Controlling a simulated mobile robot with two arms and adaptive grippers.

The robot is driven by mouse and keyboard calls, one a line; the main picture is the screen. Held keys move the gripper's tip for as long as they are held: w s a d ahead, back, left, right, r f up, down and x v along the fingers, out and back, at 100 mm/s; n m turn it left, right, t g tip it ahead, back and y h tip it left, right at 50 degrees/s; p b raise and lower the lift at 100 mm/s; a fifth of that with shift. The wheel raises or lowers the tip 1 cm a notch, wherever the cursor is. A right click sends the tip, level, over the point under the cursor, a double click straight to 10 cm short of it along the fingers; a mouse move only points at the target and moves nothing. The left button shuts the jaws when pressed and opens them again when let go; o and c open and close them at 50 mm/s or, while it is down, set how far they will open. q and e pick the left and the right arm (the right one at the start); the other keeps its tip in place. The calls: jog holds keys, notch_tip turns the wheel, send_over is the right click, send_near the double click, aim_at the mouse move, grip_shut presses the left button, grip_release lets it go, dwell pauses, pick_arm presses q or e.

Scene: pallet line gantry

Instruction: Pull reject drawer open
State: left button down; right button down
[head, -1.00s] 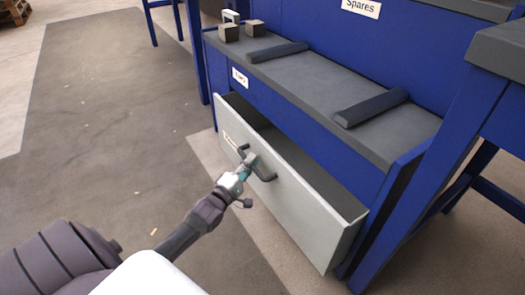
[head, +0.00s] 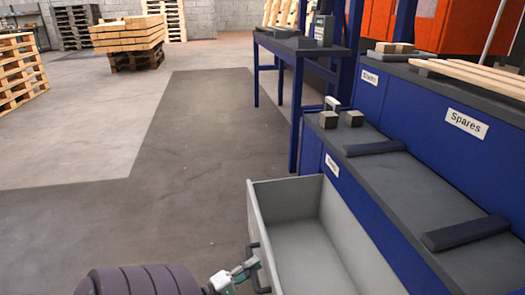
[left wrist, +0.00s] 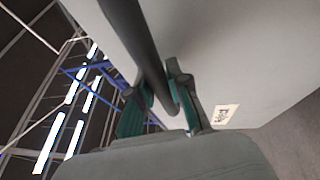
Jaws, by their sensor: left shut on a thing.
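The reject drawer (head: 315,232) is a light grey box, pulled well out of the blue cabinet (head: 345,185), and its inside looks empty in the head view. Its dark handle (head: 257,270) is on the front panel, partly cut off by the lower picture edge. My left gripper (head: 248,268) is shut on this handle. In the left wrist view the dark handle bar (left wrist: 140,45) passes between the green-padded fingers of my left gripper (left wrist: 158,105). The pale front panel with a small label (left wrist: 225,115) is beside it. My right gripper is not in view.
A grey bench top (head: 400,190) above the drawer holds two small blocks (head: 340,119) and two dark bars. A blue-legged table (head: 300,50) stands behind. The floor left of the drawer is clear.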

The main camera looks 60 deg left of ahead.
pick_arm(q)
jog(key=shift+s, duration=0.1)
jog(key=c, duration=1.1)
grip_release()
jog(key=s+f, duration=0.2)
jog(key=s, duration=0.9)
jog(key=shift+s, duration=0.4)
jog(key=shift+f, duration=0.1)
